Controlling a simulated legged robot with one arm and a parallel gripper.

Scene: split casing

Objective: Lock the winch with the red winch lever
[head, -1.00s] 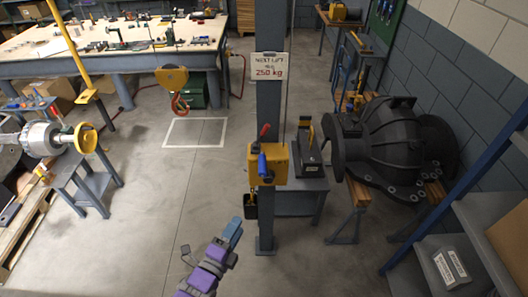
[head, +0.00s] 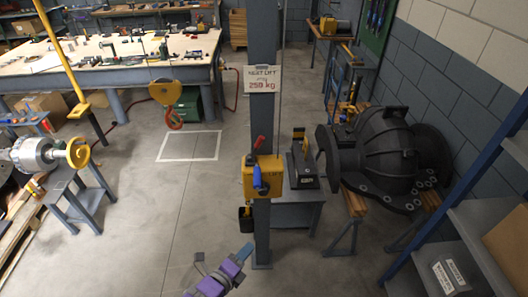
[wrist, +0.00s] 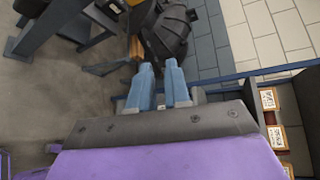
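The winch is a yellow box (head: 248,178) on the grey steel column. A red lever (head: 259,143) sticks up from its top, tilted to the right. A blue lever (head: 257,177) is on its front face, and a dark block (head: 245,222) hangs under its left side.
A sign reading 250 kg (head: 262,80) is on the column (head: 264,30). A small stand (head: 297,216) with a black device is right of it. A big dark casing (head: 385,150) rests on trestles further right. A yellow hook (head: 166,95) hangs at left.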

